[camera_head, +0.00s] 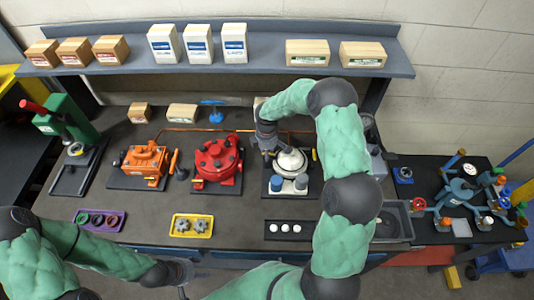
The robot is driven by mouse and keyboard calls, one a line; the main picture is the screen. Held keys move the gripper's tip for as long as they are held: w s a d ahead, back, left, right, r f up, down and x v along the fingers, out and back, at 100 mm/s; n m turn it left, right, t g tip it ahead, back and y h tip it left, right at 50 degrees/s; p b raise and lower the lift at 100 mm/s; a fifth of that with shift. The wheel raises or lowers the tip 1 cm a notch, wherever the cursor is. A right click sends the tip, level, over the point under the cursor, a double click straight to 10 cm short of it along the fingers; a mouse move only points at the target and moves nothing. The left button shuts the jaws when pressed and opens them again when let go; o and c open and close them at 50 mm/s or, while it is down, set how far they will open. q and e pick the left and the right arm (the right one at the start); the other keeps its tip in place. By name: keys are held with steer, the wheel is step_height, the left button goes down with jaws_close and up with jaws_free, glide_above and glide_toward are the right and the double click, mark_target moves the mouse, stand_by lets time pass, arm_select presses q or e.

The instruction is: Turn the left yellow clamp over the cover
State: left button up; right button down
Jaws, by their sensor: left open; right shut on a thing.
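A motor with a round silver-white cover (291,160) stands on a dark base in the middle of the bench. A yellow clamp (314,154) shows at the right edge of the cover. My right gripper (268,151) reaches down at the left side of the cover. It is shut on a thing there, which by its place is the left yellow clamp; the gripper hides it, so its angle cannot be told. My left gripper (186,273) is open and low at the bench's front edge, away from the motor.
A dark tray with white balls (290,227), a yellow tray with gears (192,226), a red motor (216,160) and an orange motor (145,160) are nearby. A shelf with boxes (200,72) runs behind.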

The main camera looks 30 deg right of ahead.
steer(key=shift+w, duration=0.1)
stand_by(0.3)
steer(key=c, duration=1)
jaws_free()
steer(key=shift+d, duration=0.1)
step_height(320, 180, up, 12)
